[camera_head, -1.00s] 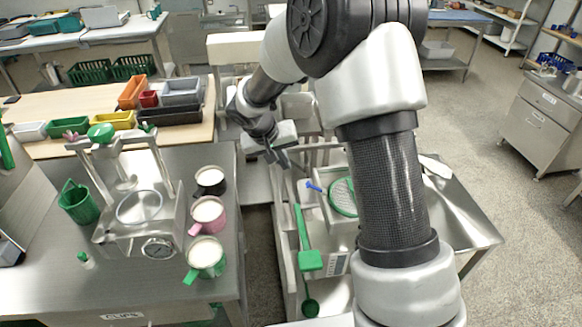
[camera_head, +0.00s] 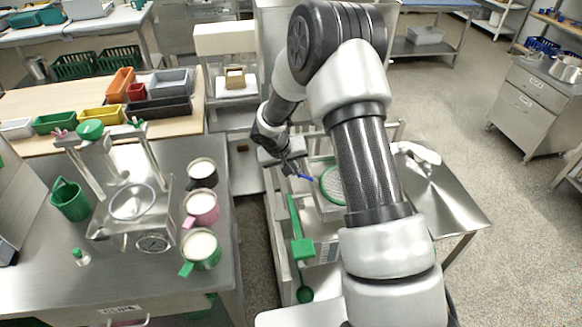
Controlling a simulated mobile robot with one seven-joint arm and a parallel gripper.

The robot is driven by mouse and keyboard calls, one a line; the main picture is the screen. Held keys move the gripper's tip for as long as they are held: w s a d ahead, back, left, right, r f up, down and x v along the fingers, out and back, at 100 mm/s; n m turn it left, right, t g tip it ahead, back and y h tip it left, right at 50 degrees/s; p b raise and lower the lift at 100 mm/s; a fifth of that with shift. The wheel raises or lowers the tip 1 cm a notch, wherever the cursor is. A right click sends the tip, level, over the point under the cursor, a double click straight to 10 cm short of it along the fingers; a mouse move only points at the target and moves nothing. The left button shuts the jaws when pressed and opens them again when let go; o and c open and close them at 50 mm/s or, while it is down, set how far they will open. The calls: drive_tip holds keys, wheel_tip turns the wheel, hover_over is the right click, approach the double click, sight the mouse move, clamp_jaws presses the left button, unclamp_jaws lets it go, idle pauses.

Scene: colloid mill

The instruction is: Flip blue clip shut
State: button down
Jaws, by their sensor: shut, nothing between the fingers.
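The blue clip (camera_head: 305,178) is a small blue lever on the left side of the grey machine housing, beside a green-rimmed round mesh (camera_head: 332,184). My gripper (camera_head: 294,170) is just to the upper left of the clip, pointing down toward it. Its fingers are shut and hold nothing. The fingertips look very close to the clip, but I cannot tell whether they touch it. My arm covers part of the machine's right side.
A green long-handled tool (camera_head: 302,248) lies in front of the machine on the left. A steel bench with black, pink and green jugs (camera_head: 200,248) stands to the left. A sloped steel surface (camera_head: 447,203) is at the right.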

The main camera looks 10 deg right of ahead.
drive_tip(key=d+f+b, duration=0.3)
drive_tip(key=b, duration=0.2)
drive_tip(key=shift+d+f+b, duration=0.1)
drive_tip(key=shift+d+b, duration=0.1)
drive_tip(key=shift+b, duration=0.1)
drive_tip(key=shift+d, duration=0.3)
drive_tip(key=shift+a+r, duration=0.2)
drive_tip(key=shift+r, duration=0.1)
approach(305, 177)
drive_tip(key=a+r, duration=0.3)
drive_tip(key=r, duration=0.1)
drive_tip(key=shift+s+a+r, duration=0.25)
drive_tip(key=shift+s, duration=0.05)
